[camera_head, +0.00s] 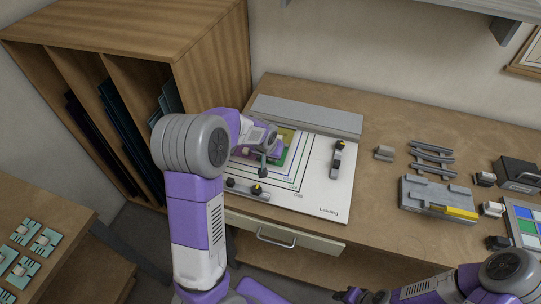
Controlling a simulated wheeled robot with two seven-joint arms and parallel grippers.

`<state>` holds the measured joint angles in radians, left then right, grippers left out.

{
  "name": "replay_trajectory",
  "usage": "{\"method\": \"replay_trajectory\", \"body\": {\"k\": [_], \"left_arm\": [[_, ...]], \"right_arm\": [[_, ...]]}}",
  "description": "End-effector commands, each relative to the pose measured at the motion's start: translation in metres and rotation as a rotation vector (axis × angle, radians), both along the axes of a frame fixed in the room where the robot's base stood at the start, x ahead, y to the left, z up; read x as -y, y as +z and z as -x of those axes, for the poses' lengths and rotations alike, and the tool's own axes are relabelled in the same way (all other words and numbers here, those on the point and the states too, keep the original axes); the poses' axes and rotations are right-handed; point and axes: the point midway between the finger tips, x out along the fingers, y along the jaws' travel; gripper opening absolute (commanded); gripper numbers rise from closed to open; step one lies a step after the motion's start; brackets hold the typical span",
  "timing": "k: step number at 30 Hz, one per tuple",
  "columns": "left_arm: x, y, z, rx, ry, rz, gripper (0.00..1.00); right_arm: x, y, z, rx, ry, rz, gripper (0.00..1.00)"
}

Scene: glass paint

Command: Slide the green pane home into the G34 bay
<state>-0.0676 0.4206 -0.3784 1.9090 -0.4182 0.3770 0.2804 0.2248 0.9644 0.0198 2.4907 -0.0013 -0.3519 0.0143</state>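A white board (319,190) marked "Loading" lies on the bench, with nested coloured outlines near its left side. A green pane (279,160) lies at the back left of these outlines, partly hidden by my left gripper; a yellow-green patch shows beside it. My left gripper (264,165) is over the pane, its fingers too small and covered to tell open or shut, or whether they touch it. My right gripper (362,296) is low at the bottom edge, away from the board; its fingers are unclear. The small outline label looks like G35, but I cannot read it surely.
A grey bar (307,115) runs behind. A wooden rack (120,100) with dark sheets stands left. A grey fixture (432,197) and colour tray (526,222) are right.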

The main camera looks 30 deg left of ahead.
Motion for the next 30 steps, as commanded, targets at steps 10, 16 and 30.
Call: {"method": "replay_trajectory", "body": {"k": [10,16,30], "left_arm": [[-0.0045,0.0017,-0.001,0.006,0.003,-0.004,0.0],[-0.0056,0.0017,-0.0025,0.008,0.005,-0.005,0.0],[-0.0032,0.0007,-0.0013,0.003,0.002,-0.002,0.52]], "right_arm": [[0.0,-0.0012,-0.0001,0.0,0.0,0.0,0.43],[0.0,-0.0023,0.0,0.0,0.0,0.0,0.43],[0.0,-0.0019,0.0,0.0,0.0,0.0,0.43]]}}
